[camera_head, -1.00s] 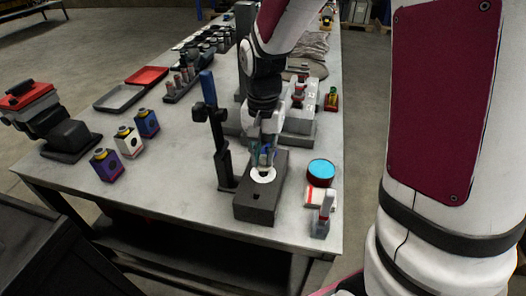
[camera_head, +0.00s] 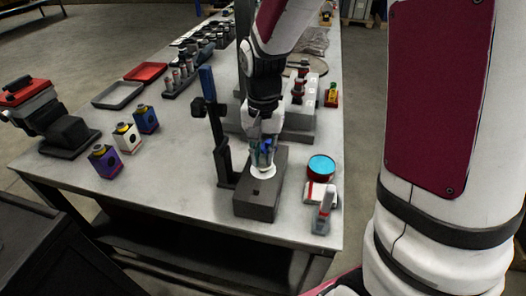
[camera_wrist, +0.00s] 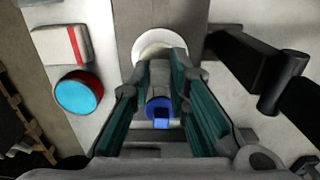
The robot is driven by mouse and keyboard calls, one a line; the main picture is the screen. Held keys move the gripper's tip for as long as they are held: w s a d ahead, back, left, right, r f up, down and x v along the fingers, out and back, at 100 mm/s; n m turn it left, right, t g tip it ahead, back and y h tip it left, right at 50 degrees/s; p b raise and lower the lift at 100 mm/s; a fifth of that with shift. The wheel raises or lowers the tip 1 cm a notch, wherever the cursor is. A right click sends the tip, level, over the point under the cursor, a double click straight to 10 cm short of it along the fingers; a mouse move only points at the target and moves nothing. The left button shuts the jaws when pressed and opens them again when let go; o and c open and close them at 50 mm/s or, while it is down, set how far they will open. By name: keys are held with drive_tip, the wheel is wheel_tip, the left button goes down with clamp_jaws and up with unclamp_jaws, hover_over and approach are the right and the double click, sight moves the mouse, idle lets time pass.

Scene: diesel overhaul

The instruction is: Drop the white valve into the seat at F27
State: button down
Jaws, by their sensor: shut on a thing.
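My gripper (camera_wrist: 160,90) points down over a dark grey block (camera_head: 260,208) at the near part of the table. In the wrist view its teal-padded fingers are shut on the stem of the white valve, which has a grey shaft and a blue upper end (camera_wrist: 160,112). The valve's white disc (camera_wrist: 158,42) lies beyond the fingertips, at the top of the block; it also shows in the head view (camera_head: 263,172). I cannot tell whether the disc touches the block. A small dark hole (camera_head: 256,192) shows in the block's near part. No F27 mark is readable.
A dark upright stand (camera_head: 217,130) with a blue top is close left of my gripper. A red tin with a blue top (camera_head: 321,167) and a red-and-white box (camera_head: 314,193) stand right of the block.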

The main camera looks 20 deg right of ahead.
drive_tip(key=shift+f, duration=0.8)
idle(0.5)
drive_tip(key=c, duration=1.1)
unclamp_jaws()
drive_tip(key=shift+o, duration=0.2)
drive_tip(key=shift+r+p, duration=2.25)
drive_tip(key=shift+r, duration=1.75)
